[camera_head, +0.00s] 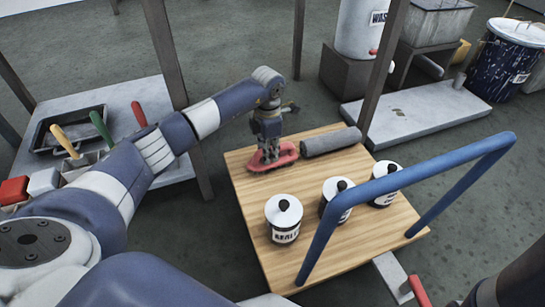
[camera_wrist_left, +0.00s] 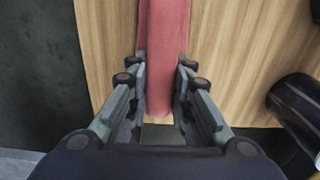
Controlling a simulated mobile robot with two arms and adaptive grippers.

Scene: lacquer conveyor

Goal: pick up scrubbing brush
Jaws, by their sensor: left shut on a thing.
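The scrubbing brush (camera_head: 284,153) has a red body and is at the far left part of a wooden board (camera_head: 350,243). My left gripper (camera_head: 267,146) reaches down onto it from above. In the left wrist view, the red brush (camera_wrist_left: 163,45) runs between the two fingers of my left gripper (camera_wrist_left: 160,95), which is shut on it. The brush's underside is hidden, so I cannot tell whether it touches the board. My right gripper is not in view.
A grey roll (camera_head: 331,141) lies right of the brush. Three lidded cans, the nearest one white (camera_head: 283,228), stand on the board. A blue tubular rail (camera_head: 410,175) rises over its right side. Dark posts stand nearby. A left table (camera_head: 140,95) holds a tray and colored-handled tools.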

